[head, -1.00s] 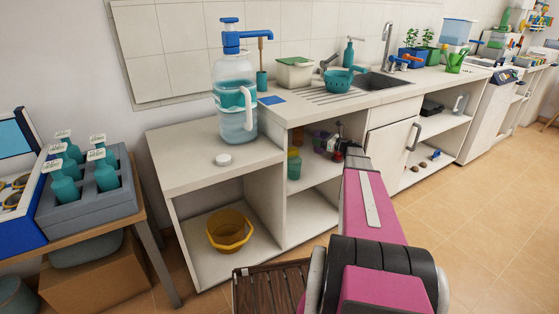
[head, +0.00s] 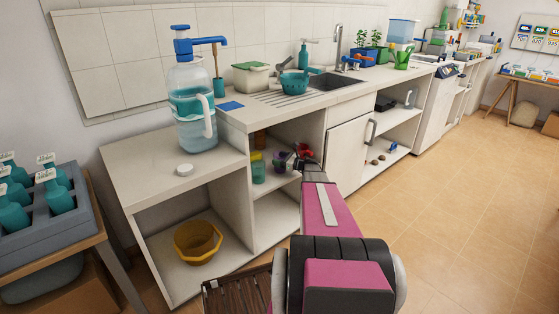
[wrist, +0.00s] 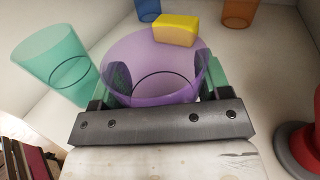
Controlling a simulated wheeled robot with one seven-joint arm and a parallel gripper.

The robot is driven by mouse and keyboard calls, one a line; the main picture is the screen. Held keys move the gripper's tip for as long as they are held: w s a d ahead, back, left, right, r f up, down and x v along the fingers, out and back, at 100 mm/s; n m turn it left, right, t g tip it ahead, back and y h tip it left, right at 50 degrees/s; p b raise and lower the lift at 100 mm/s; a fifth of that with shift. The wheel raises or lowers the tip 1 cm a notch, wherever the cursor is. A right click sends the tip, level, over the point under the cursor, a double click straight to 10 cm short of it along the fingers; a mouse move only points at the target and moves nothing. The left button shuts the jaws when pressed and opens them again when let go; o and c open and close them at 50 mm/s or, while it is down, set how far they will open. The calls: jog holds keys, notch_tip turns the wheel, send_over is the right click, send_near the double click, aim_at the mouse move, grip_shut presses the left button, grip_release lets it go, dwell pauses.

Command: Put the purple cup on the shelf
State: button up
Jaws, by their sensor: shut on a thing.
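The purple cup (wrist: 150,62) is see-through and stands between my gripper's fingers (wrist: 160,85) in the wrist view, with a finger on each side of it. My gripper is shut on it. In the head view the purple cup (head: 280,164) is small and partly hidden by my gripper (head: 294,166), inside the open bay of the white cabinet. The bay's shelf (head: 268,192) lies under them. I cannot tell whether the cup's base touches the shelf.
A teal cup (wrist: 52,62) stands close at the left. A yellow block (wrist: 175,30), a blue cup (wrist: 148,10) and an orange cup (wrist: 239,12) are behind. A red round object (wrist: 300,145) is at the right. The bay's side walls and counter (head: 310,110) close it in.

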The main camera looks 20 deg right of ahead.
jog(key=o, duration=0.9)
jog(key=shift+r, duration=0.1)
jog(key=v, duration=1.2)
